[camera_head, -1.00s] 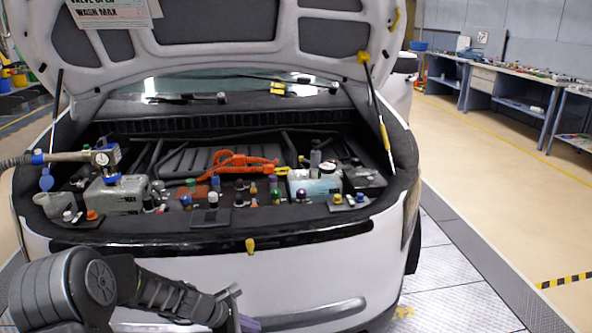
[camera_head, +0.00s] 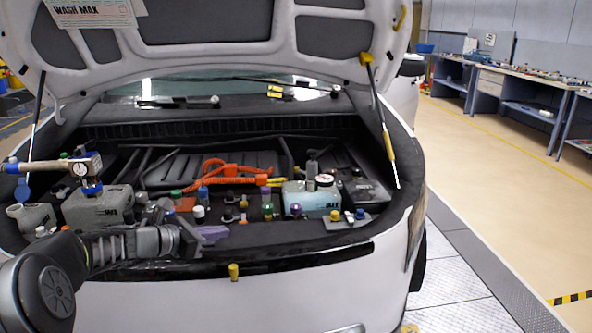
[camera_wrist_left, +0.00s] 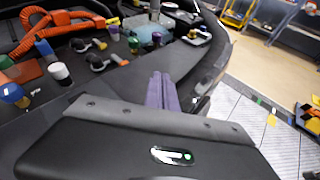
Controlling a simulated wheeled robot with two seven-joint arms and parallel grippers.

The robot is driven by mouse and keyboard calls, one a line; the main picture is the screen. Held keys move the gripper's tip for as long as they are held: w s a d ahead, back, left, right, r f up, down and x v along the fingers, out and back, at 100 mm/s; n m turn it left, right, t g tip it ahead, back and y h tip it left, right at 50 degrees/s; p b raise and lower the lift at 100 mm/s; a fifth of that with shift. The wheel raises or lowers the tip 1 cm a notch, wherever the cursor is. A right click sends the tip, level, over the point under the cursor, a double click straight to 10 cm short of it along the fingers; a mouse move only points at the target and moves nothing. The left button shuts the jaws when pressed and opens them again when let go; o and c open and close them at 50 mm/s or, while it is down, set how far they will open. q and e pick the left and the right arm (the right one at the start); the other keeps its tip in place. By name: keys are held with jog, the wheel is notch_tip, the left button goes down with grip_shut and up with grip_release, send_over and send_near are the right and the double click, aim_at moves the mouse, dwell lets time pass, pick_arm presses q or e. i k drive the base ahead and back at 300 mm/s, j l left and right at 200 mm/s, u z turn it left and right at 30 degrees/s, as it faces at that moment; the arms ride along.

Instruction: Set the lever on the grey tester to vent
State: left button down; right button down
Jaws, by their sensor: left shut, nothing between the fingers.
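The grey tester (camera_head: 52,167) with a round white gauge is at the left in the head view. It sits above a grey coolant tank (camera_head: 97,207), with a blue fitting (camera_head: 91,187) between them. I cannot make out its lever or the lever's setting. My left gripper (camera_head: 214,235) is at the front rim of the bay, to the right of the tester and lower in the picture. Its purple fingers (camera_wrist_left: 163,92) are together and empty in the left wrist view. The tester is not in the wrist view. My right gripper is not in view.
Several coloured caps, an orange cable (camera_head: 228,170) and a pale blue-and-white tank (camera_head: 312,198) fill the bay. The raised hood (camera_head: 215,60) hangs above, with a prop rod (camera_head: 382,125) at the right.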

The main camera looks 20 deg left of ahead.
aim_at(297, 169)
jog(key=i, duration=1.05)
